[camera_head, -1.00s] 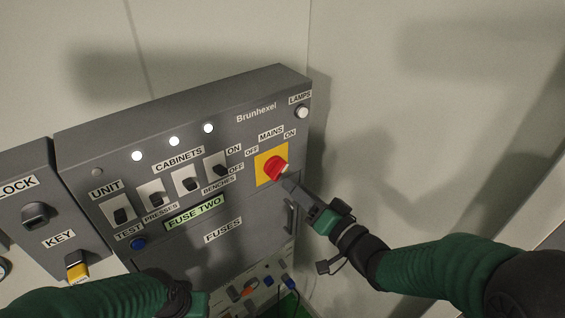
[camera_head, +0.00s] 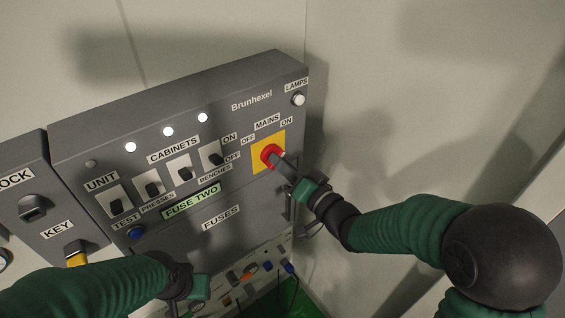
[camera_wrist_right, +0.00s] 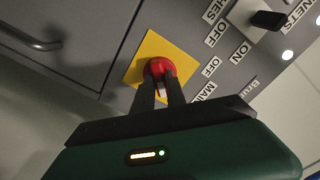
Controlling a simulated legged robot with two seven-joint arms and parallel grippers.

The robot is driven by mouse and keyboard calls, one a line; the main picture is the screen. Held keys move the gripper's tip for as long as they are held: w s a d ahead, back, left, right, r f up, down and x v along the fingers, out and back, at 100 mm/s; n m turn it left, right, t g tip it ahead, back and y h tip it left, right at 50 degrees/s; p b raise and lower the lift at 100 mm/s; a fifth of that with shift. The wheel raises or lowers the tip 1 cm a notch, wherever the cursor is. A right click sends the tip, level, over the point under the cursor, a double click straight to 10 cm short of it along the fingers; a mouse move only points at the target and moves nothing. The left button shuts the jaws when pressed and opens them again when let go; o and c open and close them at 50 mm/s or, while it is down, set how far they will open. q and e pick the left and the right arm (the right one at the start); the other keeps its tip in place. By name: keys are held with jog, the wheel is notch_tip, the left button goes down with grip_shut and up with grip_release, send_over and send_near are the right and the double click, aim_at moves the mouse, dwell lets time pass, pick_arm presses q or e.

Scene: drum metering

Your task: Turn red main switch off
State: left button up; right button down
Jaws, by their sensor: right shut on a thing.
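The red main switch (camera_head: 269,153) sits on a yellow square plate (camera_head: 258,162) at the right of the grey panel, under the label MAINS with OFF and ON marks. My right gripper (camera_head: 278,160) is at the switch, its fingers shut on the red knob. In the right wrist view the two dark fingers (camera_wrist_right: 160,82) lie on either side of the red knob (camera_wrist_right: 158,67), with a pale mark between them. The fingers partly hide the knob. My left gripper (camera_head: 197,287) is low in the head view, below the panel front; its fingertips cannot be made out.
Several black toggle switches (camera_head: 184,174) and a display reading FUSE TWO (camera_head: 191,202) are left of the main switch. Several white lamps (camera_head: 168,132) are lit above. A handle (camera_wrist_right: 36,41) shows in the wrist view. The wall at right is bare.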

jog(key=shift+d, duration=0.15)
jog(key=shift+s+a+n+b, duration=0.1)
jog(key=shift+a+n+b, duration=0.05)
jog(key=shift+n+b, duration=4.2)
jog(key=shift+s+a+n+b, duration=0.1)
jog(key=shift+a+n+b, duration=0.05)
jog(key=shift+n+b, duration=4.2)
jog(key=shift+n+p, duration=0.3)
jog(key=shift+n, duration=0.1)
